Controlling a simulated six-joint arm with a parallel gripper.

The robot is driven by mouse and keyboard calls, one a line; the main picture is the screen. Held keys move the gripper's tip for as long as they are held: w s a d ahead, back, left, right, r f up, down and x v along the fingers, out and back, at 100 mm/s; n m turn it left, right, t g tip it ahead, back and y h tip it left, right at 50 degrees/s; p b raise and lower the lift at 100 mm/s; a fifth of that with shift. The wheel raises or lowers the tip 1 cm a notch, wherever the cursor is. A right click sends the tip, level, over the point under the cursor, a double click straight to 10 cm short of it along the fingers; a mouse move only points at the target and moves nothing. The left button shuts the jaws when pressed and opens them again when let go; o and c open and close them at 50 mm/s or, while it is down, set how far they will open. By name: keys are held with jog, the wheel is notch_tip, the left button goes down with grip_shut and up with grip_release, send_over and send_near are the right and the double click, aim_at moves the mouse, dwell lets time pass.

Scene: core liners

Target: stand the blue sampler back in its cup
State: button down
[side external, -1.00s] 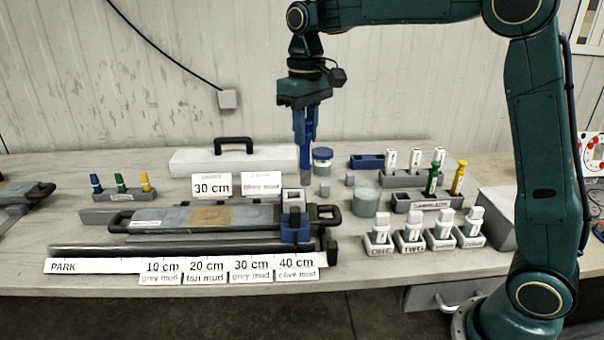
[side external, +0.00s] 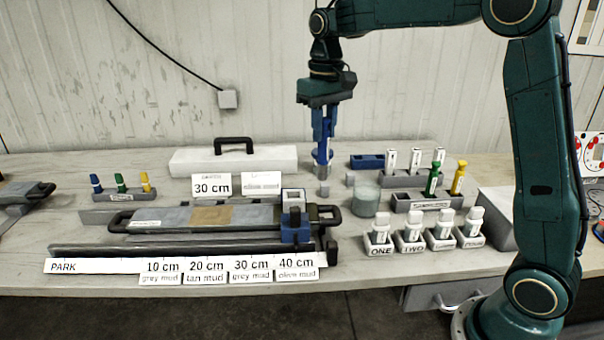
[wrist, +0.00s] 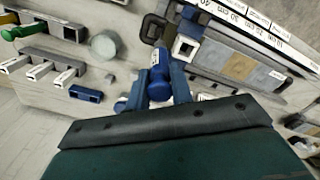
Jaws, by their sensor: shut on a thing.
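My gripper (side external: 323,136) is shut on the blue sampler (wrist: 159,76), which shows between the two fingers in the wrist view. In the side view the sampler hangs about upright, its grey lower tube (side external: 323,172) below the fingers, above the bench. The sampler rack (side external: 408,202) stands to the right of my gripper. It holds a green sampler (side external: 433,179) and a yellow sampler (side external: 458,177); its left cup looks empty. The rack also shows at the upper left of the wrist view, with the green sampler (wrist: 22,32).
A round pale jar (side external: 365,200) stands between my gripper and the rack. Behind are a blue box (side external: 367,161) and a rack of white tubes (side external: 392,161). Labelled white bottles (side external: 411,228) stand in front. The core liner (side external: 190,218) lies to the left.

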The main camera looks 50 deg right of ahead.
jog(key=s+d+f+m, duration=0.2)
jog(key=s+d+m, duration=0.3)
jog(key=d, duration=0.7)
jog(key=s+d+f+m, duration=0.3)
jog(key=s+d+m, duration=0.2)
jog(key=d, duration=0.7)
jog(key=shift+s+f+m, duration=0.2)
jog(key=shift+s+m, duration=0.2)
jog(key=shift+m, duration=0.2)
jog(key=shift+f, duration=0.2)
notch_tip(320, 180, down, 10)
jog(key=shift+f, duration=0.1)
dwell(0.4)
jog(key=c, duration=1.1)
grip_release()
jog(key=shift+c, duration=0.2)
